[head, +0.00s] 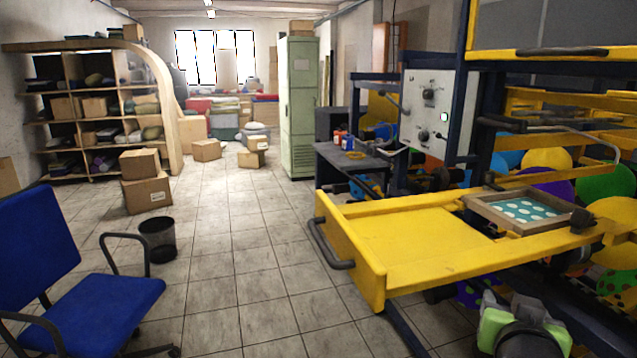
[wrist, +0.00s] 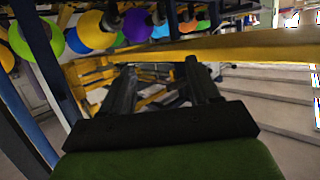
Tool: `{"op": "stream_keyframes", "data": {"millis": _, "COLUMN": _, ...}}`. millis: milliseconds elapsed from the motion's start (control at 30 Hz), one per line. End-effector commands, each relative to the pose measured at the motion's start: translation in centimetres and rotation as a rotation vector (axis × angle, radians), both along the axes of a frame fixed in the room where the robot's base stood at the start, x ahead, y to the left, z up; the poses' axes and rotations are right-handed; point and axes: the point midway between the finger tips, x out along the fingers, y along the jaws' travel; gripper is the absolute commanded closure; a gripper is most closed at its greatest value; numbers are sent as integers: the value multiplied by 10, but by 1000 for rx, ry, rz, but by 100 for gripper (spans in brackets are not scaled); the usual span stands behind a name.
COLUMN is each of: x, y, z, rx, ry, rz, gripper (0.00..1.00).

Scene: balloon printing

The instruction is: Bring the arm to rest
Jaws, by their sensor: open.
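My gripper (wrist: 160,70) shows in the wrist view with its two dark fingers spread apart and nothing between them. A yellow bar (wrist: 235,47) and yellow frame parts lie beyond the fingertips. In the head view a green and black part of my arm (head: 520,333) is at the bottom right, low beside the yellow table (head: 415,245) of the printing machine. I cannot make out the fingers in the head view.
A wooden frame with a teal dotted panel (head: 525,208) sits on the machine at right. Colored balloons (head: 545,160) crowd behind it. A blue chair (head: 85,290) and black bin (head: 158,240) stand at left. The tiled floor (head: 240,265) between is clear.

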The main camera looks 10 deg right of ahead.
Motion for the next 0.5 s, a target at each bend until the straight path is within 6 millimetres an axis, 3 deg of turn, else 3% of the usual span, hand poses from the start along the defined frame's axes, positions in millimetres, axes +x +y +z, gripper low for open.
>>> {"op": "stream_keyframes", "data": {"millis": 133, "x": -1, "y": 53, "z": -24, "rx": 88, "ry": 128, "rz": 138, "gripper": 39}}
{"op": "stream_keyframes", "data": {"millis": 267, "x": -16, "y": 106, "z": -48, "rx": 164, "ry": 281, "rz": 283, "gripper": 39}}
{"op": "stream_keyframes", "data": {"millis": 367, "x": -41, "y": 148, "z": -69, "rx": 210, "ry": 430, "rz": 414, "gripper": 39}}
{"op": "stream_keyframes", "data": {"millis": 500, "x": -94, "y": 197, "z": -96, "rx": 244, "ry": 668, "rz": 600, "gripper": 39}}
